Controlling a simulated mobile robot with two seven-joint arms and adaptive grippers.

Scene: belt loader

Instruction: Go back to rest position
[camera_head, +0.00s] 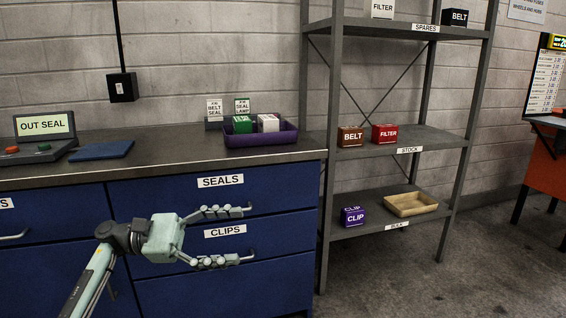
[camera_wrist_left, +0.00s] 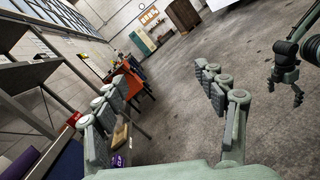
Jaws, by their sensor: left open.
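My left gripper (camera_head: 248,234) is open and empty, its two fingers spread apart in front of the blue drawers labelled SEALS (camera_head: 221,181) and CLIPS (camera_head: 225,232). Its fingers overlap the drawer handles in the head view; I cannot tell the gap in depth. In the left wrist view the same open gripper (camera_wrist_left: 158,92) has nothing between its fingers and points over the floor. My right gripper (camera_wrist_left: 285,88) shows at the right of the left wrist view, small, hanging down with its fingers apart and nothing visible between them. It is not in the head view.
A purple tray (camera_head: 262,138) with a green and a white box stands on the counter (camera_head: 170,163). A grey shelf rack (camera_head: 323,220) with labelled boxes and a tan tray (camera_head: 410,211) stands right of the counter.

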